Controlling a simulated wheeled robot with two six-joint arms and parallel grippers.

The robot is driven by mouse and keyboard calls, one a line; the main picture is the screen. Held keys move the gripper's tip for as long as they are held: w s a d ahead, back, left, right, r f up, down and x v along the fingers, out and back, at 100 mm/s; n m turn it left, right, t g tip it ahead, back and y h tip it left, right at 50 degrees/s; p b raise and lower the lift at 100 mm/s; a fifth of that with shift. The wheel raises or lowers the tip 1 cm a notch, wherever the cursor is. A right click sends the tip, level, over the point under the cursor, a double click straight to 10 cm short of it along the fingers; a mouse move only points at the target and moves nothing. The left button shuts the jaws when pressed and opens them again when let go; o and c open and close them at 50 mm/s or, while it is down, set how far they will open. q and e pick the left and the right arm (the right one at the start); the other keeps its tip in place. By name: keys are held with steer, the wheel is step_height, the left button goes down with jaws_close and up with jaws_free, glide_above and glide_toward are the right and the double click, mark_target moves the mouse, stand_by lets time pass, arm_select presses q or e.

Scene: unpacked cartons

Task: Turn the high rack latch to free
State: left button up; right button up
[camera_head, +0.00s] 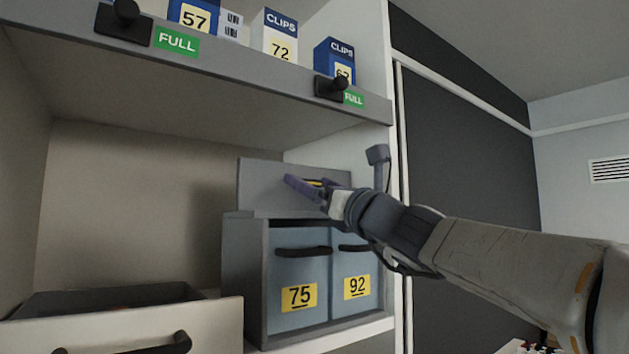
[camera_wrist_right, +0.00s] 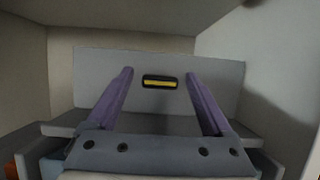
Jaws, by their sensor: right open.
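The latch (camera_wrist_right: 160,81) shows in the right wrist view as a short black bar with a yellow stripe, lying level on an upright grey panel (camera_wrist_right: 215,75). In the head view the same grey panel (camera_head: 262,185) stands on top of the drawer unit, and only a bit of yellow shows at the latch (camera_head: 316,183), mostly hidden by my gripper. My right gripper (camera_head: 308,186) is open in front of the panel. In the right wrist view its purple fingers (camera_wrist_right: 159,76) stand on either side of the latch, apart from it. My left gripper is not in view.
Below the panel is a grey unit with drawers 75 (camera_head: 300,270) and 92 (camera_head: 356,268). An open drawer (camera_head: 130,325) is at lower left. The shelf above (camera_head: 240,66) carries boxes and black knobs (camera_head: 338,86) by green FULL labels. A side wall stands to the right.

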jaws_close()
